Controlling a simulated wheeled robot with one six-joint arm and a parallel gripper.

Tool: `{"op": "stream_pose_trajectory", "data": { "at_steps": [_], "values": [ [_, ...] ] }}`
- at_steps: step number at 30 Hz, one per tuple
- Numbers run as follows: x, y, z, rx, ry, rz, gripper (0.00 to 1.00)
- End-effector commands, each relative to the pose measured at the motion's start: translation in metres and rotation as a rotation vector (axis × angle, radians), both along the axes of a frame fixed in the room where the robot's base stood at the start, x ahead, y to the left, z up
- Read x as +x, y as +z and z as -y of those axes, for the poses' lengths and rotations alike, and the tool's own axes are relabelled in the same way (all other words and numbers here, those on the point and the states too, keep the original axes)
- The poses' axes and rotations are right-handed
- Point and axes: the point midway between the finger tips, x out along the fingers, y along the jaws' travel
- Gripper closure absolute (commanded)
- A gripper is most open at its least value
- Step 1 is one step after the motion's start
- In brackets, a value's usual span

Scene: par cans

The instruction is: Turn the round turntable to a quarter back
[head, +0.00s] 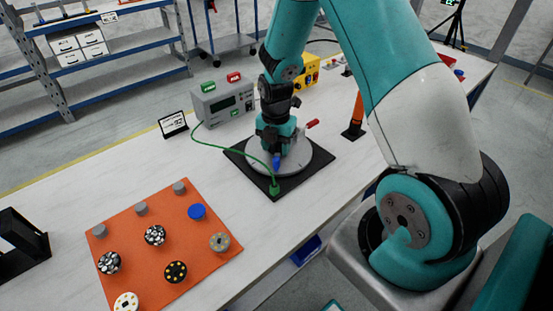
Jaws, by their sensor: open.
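The round turntable (319,161) is a light grey disc on a black square base plate (318,176) on the white table. My wrist hides much of the disc's middle. The fingers are open, but whether they touch anything on the disc cannot be made out. A green cable runs to a green plug (275,189) at the plate's front corner.
A grey meter box (224,103) and a small sign (173,124) stand behind left. An orange mat (190,240) with several round parts lies front left. A black frame (20,245) is at the far left. An orange post (356,117) stands to the right. Bare table lies between mat and plate.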

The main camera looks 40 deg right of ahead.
Motion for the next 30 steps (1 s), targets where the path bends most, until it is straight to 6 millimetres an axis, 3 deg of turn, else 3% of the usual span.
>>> {"op": "stream_pose_trajectory", "data": {
  "at_steps": [3,9,21,22,28,30],
  "values": [
    [-0.001,-0.025,0.000,0.001,0.000,-0.004,0.51],
    [0.000,-0.052,0.000,0.001,0.000,0.000,0.51],
    [0.000,-0.061,0.000,0.000,0.000,0.001,0.51],
    [0.000,-0.061,0.000,0.000,0.000,0.001,0.54],
    [0.000,-0.061,0.000,0.000,0.000,0.001,1.00],
    [0.000,-0.061,0.000,0.000,0.000,0.001,1.00]
  ]
}}
